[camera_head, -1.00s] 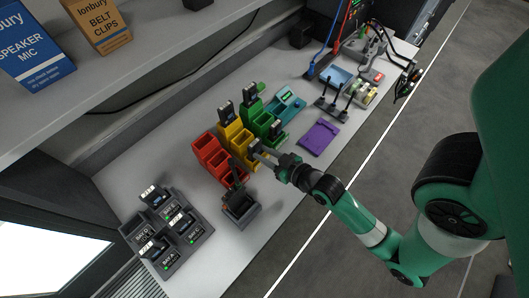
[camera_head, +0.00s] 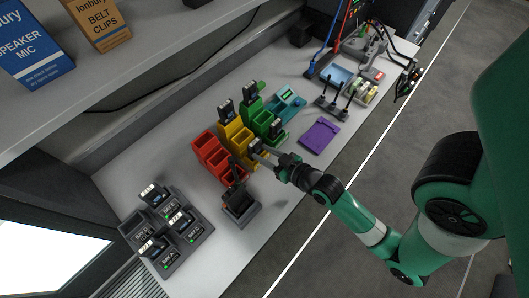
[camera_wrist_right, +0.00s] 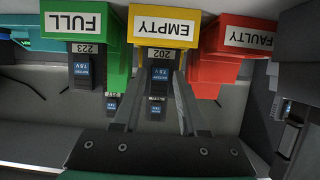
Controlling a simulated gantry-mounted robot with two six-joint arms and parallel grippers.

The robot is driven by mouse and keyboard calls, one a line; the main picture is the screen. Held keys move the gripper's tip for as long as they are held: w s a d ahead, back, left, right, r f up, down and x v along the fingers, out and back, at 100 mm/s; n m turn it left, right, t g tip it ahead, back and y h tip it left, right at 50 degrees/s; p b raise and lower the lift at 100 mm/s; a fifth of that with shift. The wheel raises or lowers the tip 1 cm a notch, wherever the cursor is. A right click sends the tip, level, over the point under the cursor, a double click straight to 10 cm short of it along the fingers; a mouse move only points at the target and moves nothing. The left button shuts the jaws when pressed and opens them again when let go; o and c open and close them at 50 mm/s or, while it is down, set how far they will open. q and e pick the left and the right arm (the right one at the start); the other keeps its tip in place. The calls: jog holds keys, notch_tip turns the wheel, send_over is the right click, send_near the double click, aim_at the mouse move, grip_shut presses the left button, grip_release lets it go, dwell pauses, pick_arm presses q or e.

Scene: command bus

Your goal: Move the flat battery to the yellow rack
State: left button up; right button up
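The yellow rack (camera_head: 234,133), labelled EMPTY in the right wrist view (camera_wrist_right: 161,29), stands between the red and green racks. A dark flat battery (camera_head: 255,145) sits in its front slot; in the right wrist view this battery (camera_wrist_right: 159,76) shows the number 202 and a blue label. Another battery (camera_head: 225,107) stands in the yellow rack's back slot. My right gripper (camera_head: 261,153) is at the front slot. Its fingers look apart, one on each side of battery 202, with gaps between. My left gripper is not in view.
The red FAULTY rack (camera_head: 205,145) and green FULL rack (camera_head: 251,107) flank the yellow one closely. A dark cradle (camera_head: 241,208) stands in front of the red rack. A charger (camera_head: 173,235) with batteries is at lower left. A purple tray (camera_head: 319,136) lies to the right.

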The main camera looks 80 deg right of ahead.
jog(key=o, duration=0.3)
jog(key=v, duration=1.1)
jog(key=shift+s+p, duration=0.25)
jog(key=shift+p, duration=0.15)
jog(key=shift+a+r, duration=0.1)
